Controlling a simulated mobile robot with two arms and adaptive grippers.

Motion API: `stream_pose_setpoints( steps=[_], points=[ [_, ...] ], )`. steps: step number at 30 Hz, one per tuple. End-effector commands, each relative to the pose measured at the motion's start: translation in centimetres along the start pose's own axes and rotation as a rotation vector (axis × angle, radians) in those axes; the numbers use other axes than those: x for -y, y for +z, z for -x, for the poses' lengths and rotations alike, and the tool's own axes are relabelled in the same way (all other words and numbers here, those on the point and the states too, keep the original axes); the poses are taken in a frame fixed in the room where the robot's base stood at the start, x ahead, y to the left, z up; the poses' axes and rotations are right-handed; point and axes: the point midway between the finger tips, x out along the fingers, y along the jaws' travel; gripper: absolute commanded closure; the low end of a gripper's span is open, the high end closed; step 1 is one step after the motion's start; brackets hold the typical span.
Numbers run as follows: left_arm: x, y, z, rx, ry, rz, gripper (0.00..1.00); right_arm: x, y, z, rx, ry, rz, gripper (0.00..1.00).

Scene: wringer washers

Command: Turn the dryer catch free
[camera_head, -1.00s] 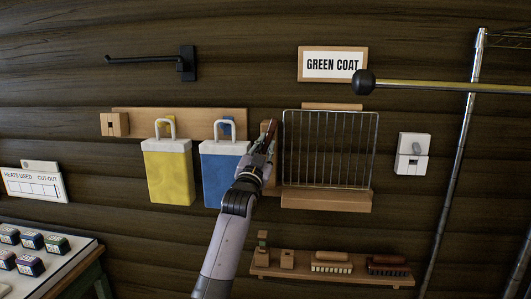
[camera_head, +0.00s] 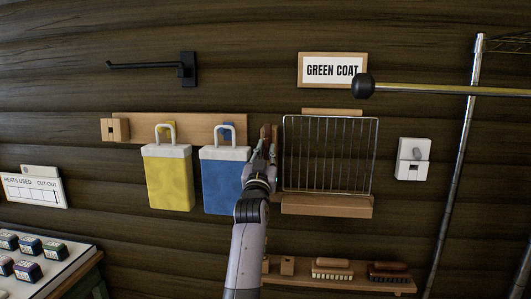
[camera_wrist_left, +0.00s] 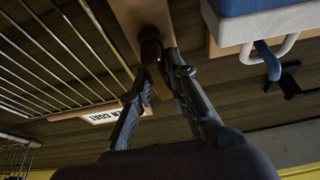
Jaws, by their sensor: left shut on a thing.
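The dryer catch is a dark reddish-brown wooden piece (camera_head: 266,132) on a small upright wooden plate, just left of the wire drying rack (camera_head: 330,155). My left gripper (camera_head: 264,150) reaches up to it from below. In the left wrist view the catch (camera_wrist_left: 150,48) lies between the two fingers of my left gripper (camera_wrist_left: 158,76), and they are shut on it. The fingers hide part of the catch in the head view. The rack stands upright against the wall. My right gripper is not in view.
A yellow padlock-shaped block (camera_head: 169,180) and a blue one (camera_head: 222,182) hang close left of the gripper. Below is a shelf with brushes (camera_head: 332,268). A white switch box (camera_head: 412,160) and a black-ended rail (camera_head: 430,90) are at right.

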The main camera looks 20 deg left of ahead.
Motion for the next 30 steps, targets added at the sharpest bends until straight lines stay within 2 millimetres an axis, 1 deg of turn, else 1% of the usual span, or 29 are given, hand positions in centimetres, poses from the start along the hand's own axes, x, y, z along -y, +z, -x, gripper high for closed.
stream_pose_setpoints(
  steps=[1,3,4,12,23,26,30],
  points=[
    [-0.2,0.3,0.1,0.007,0.004,0.005,1.0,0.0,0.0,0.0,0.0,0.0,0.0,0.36],
    [-0.2,0.3,0.1,0.007,0.004,0.005,1.0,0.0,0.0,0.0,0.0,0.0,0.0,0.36],
    [-0.2,0.3,0.1,0.007,0.004,0.005,0.83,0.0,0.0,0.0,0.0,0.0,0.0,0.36],
    [-0.1,0.1,0.0,0.002,0.002,0.002,0.65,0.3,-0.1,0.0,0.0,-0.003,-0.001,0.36],
    [0.0,0.1,0.2,0.0,0.001,0.001,0.65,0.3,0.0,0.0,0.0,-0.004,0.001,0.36],
    [0.0,0.1,1.0,0.0,0.001,0.001,0.65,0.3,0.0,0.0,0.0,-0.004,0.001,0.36],
    [0.0,0.2,3.1,0.001,0.001,0.0,0.65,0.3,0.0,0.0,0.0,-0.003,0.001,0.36]
  ],
)
